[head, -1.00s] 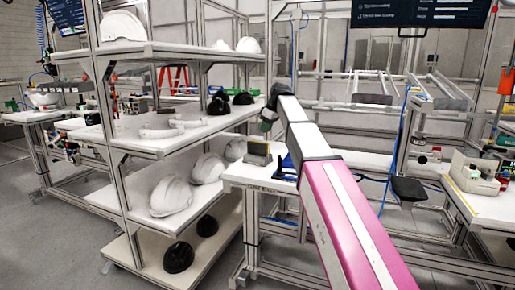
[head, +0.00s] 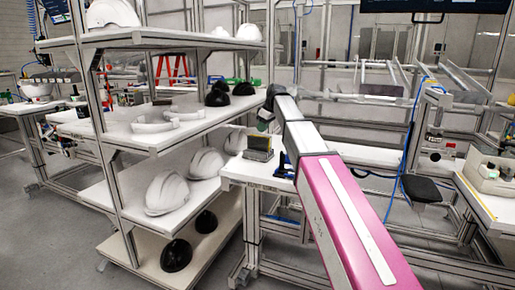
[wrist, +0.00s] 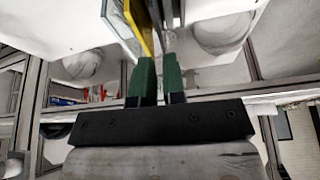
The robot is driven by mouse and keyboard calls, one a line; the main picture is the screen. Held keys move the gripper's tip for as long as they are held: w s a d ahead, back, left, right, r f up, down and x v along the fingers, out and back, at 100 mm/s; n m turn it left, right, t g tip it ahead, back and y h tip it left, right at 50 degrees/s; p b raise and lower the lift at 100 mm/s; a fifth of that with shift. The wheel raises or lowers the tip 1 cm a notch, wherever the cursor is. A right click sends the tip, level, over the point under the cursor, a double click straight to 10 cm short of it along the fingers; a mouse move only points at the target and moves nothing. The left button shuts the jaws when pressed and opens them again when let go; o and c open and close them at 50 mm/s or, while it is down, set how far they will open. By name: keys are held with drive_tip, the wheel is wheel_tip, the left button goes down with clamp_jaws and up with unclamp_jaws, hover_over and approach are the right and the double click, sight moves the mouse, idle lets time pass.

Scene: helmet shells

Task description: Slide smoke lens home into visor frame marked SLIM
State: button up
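My gripper (wrist: 159,62) shows in the wrist view with two green fingers a narrow gap apart. A yellow pane (wrist: 141,24) and a clear, glass-like pane (wrist: 118,22) stand on edge just beyond the left finger. A greyish translucent strip (wrist: 169,42) shows beyond the gap; I cannot tell whether it is the smoke lens. In the head view a small rack with dark and yellowish panes (head: 258,148) stands on the bench, just below my arm's end (head: 266,117). No SLIM marking is readable, and I cannot pick out the visor frame.
A shelf rack at left holds white helmet shells (head: 167,193), black shells (head: 177,255) and white curved parts (head: 155,123). A blue stand (head: 283,165) is on the bench (head: 243,173) beside the pane rack. Another bench with a beige device (head: 492,174) is at right.

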sight(258, 137)
drive_tip(key=shift+x, duration=2.45)
drive_tip(key=shift+f, duration=0.2)
clamp_jaws()
